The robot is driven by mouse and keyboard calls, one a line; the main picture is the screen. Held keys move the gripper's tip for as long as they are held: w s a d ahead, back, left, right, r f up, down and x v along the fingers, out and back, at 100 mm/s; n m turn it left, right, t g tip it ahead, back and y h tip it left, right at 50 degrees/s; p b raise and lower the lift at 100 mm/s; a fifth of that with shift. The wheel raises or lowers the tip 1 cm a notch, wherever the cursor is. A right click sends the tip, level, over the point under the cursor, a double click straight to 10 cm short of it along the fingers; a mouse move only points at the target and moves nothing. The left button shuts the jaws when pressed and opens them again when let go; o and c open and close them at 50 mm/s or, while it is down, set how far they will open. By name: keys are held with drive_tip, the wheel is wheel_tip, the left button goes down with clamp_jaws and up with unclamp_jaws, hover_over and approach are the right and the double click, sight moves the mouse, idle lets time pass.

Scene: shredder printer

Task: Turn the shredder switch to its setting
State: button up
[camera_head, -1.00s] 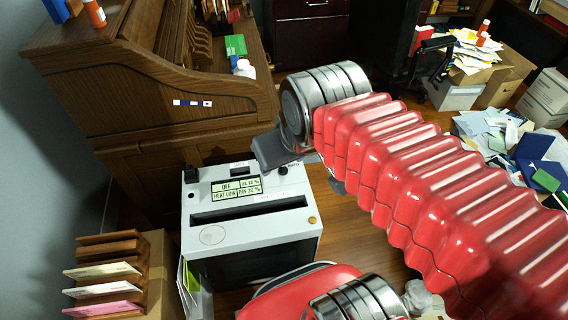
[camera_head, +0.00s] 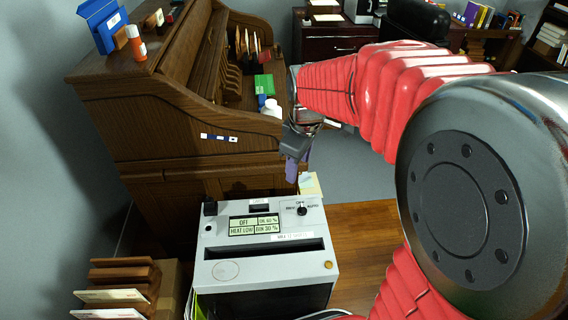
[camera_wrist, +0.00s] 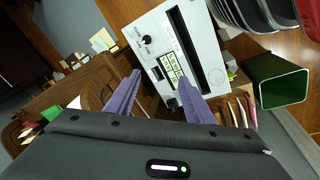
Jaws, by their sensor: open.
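The shredder (camera_head: 265,270) is a white box with a dark paper slot, standing on the floor by the desk. Its display (camera_head: 254,224) reads OFF, HEAT LOW and BIN 30 %. The black rotary switch (camera_head: 302,210) sits at the top's back right corner, with OFF, REV and AUTO labels around it. In the wrist view the switch (camera_wrist: 147,40) lies beyond the fingertips. My gripper (camera_head: 293,172) is above and behind the shredder, apart from the switch. In the wrist view my gripper (camera_wrist: 158,82) has its two purple fingers spread, with nothing held.
A wooden roll-top desk (camera_head: 160,120) stands behind and left of the shredder. A wooden file rack (camera_head: 122,285) is at front left. A green bin (camera_wrist: 280,80) shows at right in the wrist view. Floor right of the shredder (camera_head: 360,225) is clear.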

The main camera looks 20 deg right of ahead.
drive_tip(key=w+d+f+n+g, duration=0.1)
drive_tip(key=w+d+f+n, duration=0.2)
drive_tip(key=w+f, duration=0.4)
drive_tip(key=n+g, duration=0.2)
drive_tip(key=n, duration=0.2)
hover_over(303, 207)
wheel_tip(303, 207, down, 12)
drive_tip(key=shift+a+f, duration=0.1)
wheel_tip(303, 207, down, 14)
drive_tip(key=shift+r, duration=0.15)
drive_tip(key=shift+c, duration=0.2)
drive_tip(key=c, duration=0.9)
drive_tip(key=shift+c, duration=0.5)
